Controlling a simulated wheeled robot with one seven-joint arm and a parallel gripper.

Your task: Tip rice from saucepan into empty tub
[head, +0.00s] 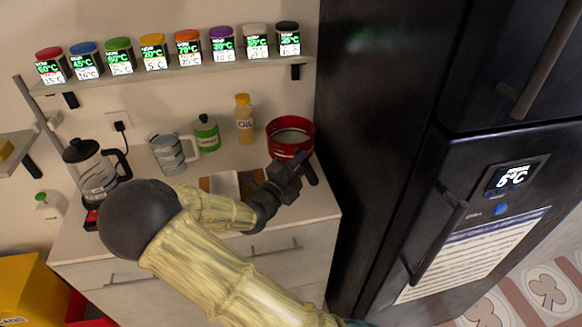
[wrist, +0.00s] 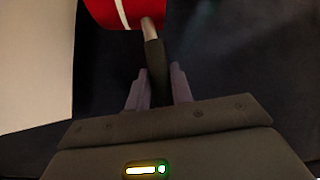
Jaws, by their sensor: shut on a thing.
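The red saucepan (head: 291,150) is at the right rear end of the counter, close to the fridge. It looks upright; I cannot tell whether it rests on the counter or is lifted, and no rice can be made out inside. My gripper (head: 300,160) is shut on its dark handle. In the wrist view the handle (wrist: 156,62) lies between the two fingers of my gripper (wrist: 157,78), with the red pan wall (wrist: 105,14) beyond. A white open container (head: 224,184), possibly the tub, sits on the counter left of my gripper, partly hidden by my arm.
A black fridge (head: 385,130) stands tight on the right. Several spice dispensers fill the shelf (head: 190,72) above.

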